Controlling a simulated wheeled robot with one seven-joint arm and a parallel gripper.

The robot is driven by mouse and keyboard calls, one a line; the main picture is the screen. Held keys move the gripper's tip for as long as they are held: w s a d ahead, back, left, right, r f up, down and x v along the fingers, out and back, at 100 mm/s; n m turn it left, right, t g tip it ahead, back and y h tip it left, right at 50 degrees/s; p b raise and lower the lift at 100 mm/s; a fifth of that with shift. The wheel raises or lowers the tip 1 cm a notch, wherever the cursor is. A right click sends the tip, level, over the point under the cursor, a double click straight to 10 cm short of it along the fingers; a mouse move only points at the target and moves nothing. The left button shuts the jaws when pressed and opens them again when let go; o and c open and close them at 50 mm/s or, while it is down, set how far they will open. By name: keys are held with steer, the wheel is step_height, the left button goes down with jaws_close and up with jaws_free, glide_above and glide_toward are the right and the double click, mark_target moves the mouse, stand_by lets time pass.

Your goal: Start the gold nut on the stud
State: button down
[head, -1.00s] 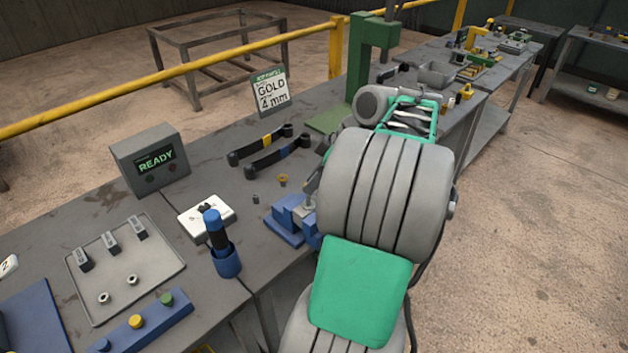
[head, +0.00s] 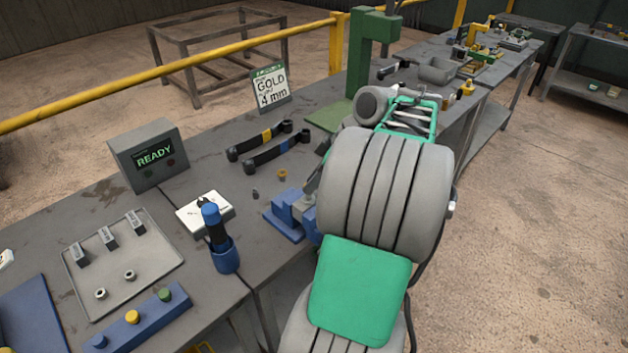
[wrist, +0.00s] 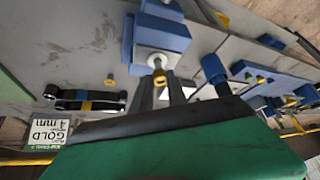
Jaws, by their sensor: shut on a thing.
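My gripper (wrist: 161,92) shows in the wrist view, its two dark fingers shut on a small gold nut (wrist: 159,76). The nut is right at the silver block of the blue vise (wrist: 154,32). The stud is hard to make out there, and I cannot tell whether the nut touches it. In the head view my arm hides the gripper and the held nut; the blue vise (head: 285,226) shows partly beside my arm. A second gold piece (head: 282,174) stands on the bench behind the vise, also in the wrist view (wrist: 109,83).
A dark small piece (head: 255,194) stands near the vise. Two black-handled tools (head: 277,154), a sign reading GOLD 4 mm (head: 270,88) and a READY box (head: 148,156) stand behind. A blue-topped tool in a holder (head: 225,257) and a tray (head: 153,272) are at left.

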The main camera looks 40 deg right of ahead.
steer(key=c, duration=0.7)
jaws_free()
steer(key=shift+c, duration=0.2)
step_height(320, 180, up, 7)
steer(key=p, duration=0.6)
steer(key=shift+p, duration=0.3)
stand_by(0.3)
